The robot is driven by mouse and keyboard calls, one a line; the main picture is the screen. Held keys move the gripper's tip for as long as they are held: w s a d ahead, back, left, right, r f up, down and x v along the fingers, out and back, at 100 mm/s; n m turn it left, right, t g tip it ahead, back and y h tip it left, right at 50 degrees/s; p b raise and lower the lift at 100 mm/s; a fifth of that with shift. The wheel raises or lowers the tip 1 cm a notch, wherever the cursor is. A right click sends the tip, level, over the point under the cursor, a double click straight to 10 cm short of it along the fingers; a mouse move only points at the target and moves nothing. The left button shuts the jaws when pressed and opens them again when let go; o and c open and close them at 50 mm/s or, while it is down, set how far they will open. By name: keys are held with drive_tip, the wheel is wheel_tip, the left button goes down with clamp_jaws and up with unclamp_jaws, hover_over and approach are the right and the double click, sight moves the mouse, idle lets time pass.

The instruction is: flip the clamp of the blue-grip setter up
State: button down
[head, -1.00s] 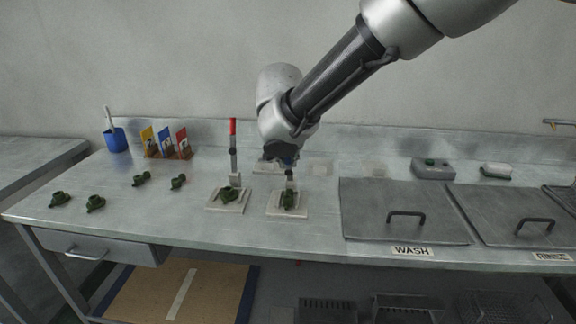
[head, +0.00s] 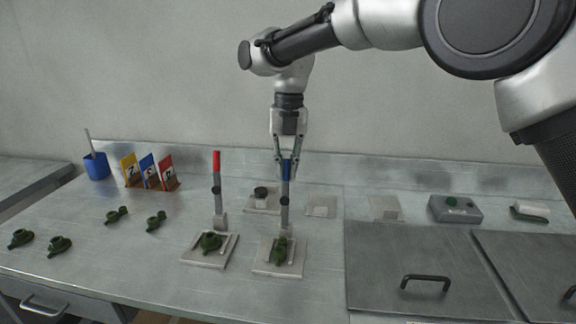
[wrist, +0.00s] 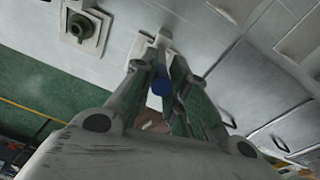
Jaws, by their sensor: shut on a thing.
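The blue-grip setter (head: 284,215) stands on a pale base plate (head: 266,268), with its lever upright. My gripper (head: 288,165) is above it, pointing down, and is shut on the blue grip (head: 286,171) at the lever's top. In the wrist view, the blue grip (wrist: 161,87) shows between my fingers. A green part (head: 280,252) sits on this setter's plate. The red-grip setter (head: 217,190) stands to the left, its lever also upright, with a green part (head: 210,242) on its plate.
Several green parts (head: 157,221) lie on the bench at left. Number cards (head: 148,170) and a blue cup (head: 96,166) stand behind them. Pale blocks (head: 321,206) and a grey box (head: 455,209) are at the back. A lidded basin (head: 420,265) lies to the right.

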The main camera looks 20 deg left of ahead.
drive_tip(key=shift+w+a+f+g, duration=0.15)
drive_tip(key=shift+w+a+g, duration=0.05)
drive_tip(key=shift+w+g, duration=0.25)
drive_tip(key=c, duration=1.4)
unclamp_jaws()
drive_tip(key=shift+w+f, duration=0.1)
drive_tip(key=shift+w, duration=0.1)
drive_tip(key=shift+c, duration=0.2)
drive_tip(key=shift+o, duration=0.3)
drive_tip(key=v, duration=1.2)
drive_tip(key=shift+a, duration=0.15)
drive_tip(key=shift+s, duration=0.15)
